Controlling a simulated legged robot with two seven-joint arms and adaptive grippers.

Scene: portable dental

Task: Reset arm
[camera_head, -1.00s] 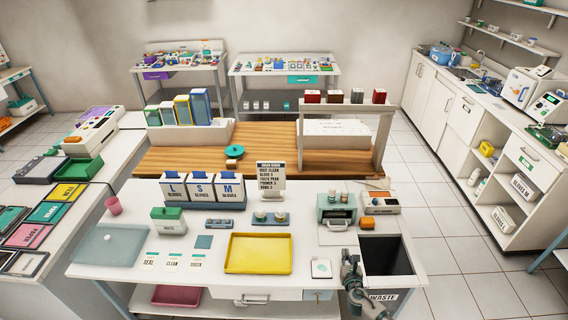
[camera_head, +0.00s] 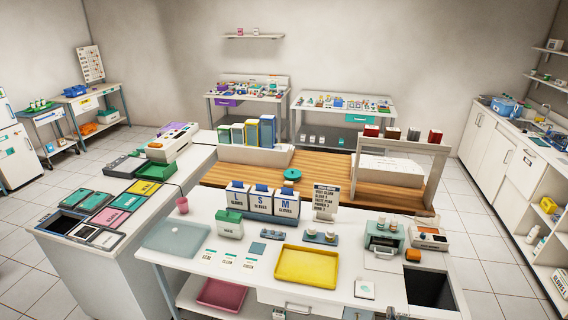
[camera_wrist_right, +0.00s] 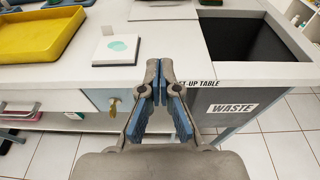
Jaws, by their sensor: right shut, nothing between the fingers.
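My right gripper (camera_wrist_right: 160,72) shows in the right wrist view, with its grey fingers and blue pads closed together and nothing between them. It is in front of the white set-up table's front edge, between a drawer with a small brass-coloured knob (camera_wrist_right: 113,106) and the panel with the WASTE label (camera_wrist_right: 234,108). In the head view, at most a sliver of the right gripper shows at the bottom edge. My left gripper is not in view.
The set-up table (camera_head: 215,262) holds a yellow tray (camera_head: 307,267), glove boxes (camera_head: 262,203) and a small white pad (camera_head: 365,290). An open dark waste bin (camera_head: 430,290) is at its right end. Tiled floor (camera_head: 485,285) is free to the right.

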